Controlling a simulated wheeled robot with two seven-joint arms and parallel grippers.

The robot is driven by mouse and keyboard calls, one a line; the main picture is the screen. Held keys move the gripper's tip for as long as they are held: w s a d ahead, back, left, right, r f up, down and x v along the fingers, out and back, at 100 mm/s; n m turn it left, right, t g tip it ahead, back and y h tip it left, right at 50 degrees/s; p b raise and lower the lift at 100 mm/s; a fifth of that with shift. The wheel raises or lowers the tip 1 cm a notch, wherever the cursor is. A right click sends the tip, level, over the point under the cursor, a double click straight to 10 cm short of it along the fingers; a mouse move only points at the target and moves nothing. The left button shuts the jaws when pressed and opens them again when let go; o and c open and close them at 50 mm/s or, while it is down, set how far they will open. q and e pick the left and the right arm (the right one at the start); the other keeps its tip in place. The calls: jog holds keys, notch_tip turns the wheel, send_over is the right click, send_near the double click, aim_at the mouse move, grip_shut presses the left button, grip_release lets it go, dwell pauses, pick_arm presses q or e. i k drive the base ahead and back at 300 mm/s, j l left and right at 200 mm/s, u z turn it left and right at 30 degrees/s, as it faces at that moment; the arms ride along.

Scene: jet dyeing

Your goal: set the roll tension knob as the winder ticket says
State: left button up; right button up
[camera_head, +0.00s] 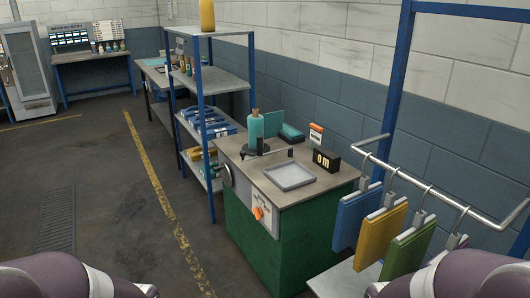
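A green cabinet (290,249) with a grey top (322,184) stands right of centre. On its front is a pale panel with an orange knob (258,212); its setting is too small to read. A small orange and white card (316,135) stands at the back of the top; it may be the winder ticket, but its text is not legible. A black display (327,160) beside it shows what looks like "0 m". Neither gripper is in view; only parts of my arms show at the bottom corners.
A shallow grey tray (290,176) lies on the cabinet top. A blue-framed shelf (212,88) stands behind left. A rail (440,192) with hanging blue, yellow and green swatches (381,236) is at right.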

aim_at(257, 213)
jog(key=i+j+z, duration=0.25)
jog(key=i, duration=0.25)
jog(key=i+j+z, duration=0.1)
jog(key=i+z, duration=0.15)
jog(key=i, duration=0.3)
